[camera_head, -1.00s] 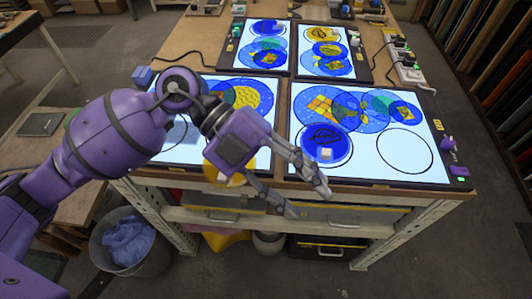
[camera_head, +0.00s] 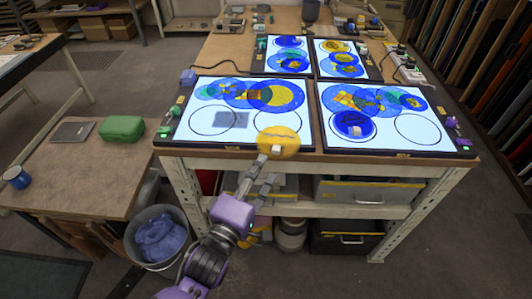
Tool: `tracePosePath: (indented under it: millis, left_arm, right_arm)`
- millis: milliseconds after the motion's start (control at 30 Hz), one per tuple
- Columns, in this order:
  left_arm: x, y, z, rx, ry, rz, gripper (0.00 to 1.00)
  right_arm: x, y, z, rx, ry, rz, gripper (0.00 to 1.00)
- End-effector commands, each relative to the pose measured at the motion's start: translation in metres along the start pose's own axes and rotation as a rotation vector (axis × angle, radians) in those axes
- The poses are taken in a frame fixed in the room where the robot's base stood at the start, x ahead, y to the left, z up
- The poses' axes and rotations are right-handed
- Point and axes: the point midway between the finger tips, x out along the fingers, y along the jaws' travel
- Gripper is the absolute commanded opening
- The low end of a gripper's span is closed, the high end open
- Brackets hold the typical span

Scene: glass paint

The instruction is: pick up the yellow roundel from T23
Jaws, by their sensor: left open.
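A yellow roundel (camera_head: 279,136) with a dark line pattern and a small white knob (camera_head: 276,150) shows at the near right corner of the near-left light panel (camera_head: 185,139). It overlaps the panel's front edge; I cannot tell whether it lies flat there. My left gripper (camera_head: 266,168) is open, just below the roundel in the picture, its fingers pointing up toward the knob. One fingertip is close to the roundel's lower edge; contact cannot be told. I see no label that reads T23. My right gripper is not in view.
The near-right light panel (camera_head: 455,143) holds several roundels, one blue with a white knob (camera_head: 353,125). Two more panels stand behind. A side table at left carries a green case (camera_head: 121,128) and a blue mug (camera_head: 17,177). A bucket (camera_head: 190,221) stands on the floor.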

Motion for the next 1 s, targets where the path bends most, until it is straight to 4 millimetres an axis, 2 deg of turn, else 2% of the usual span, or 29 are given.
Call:
tracePosePath:
  millis: [67, 167, 567, 700, 1000]
  left_arm:
    - [-0.004, -0.013, -0.001, -0.049, 0.018, -0.042, 0.43]
    - [-0.001, -0.019, -0.002, -0.071, 0.025, -0.062, 0.43]
    - [0.05, -0.013, 0.003, -0.066, 0.023, -0.057, 0.43]
    - [0.067, -0.016, 0.003, -0.065, 0.024, -0.059, 0.43]
    - [0.072, -0.018, 0.003, -0.066, 0.024, -0.061, 0.43]
  right_arm:
    - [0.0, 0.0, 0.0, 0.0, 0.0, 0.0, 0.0]
    - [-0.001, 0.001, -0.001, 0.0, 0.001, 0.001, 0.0]
    - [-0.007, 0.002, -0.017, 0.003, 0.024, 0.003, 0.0]
    - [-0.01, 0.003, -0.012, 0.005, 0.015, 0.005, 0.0]
    - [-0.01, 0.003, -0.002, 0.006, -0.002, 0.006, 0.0]
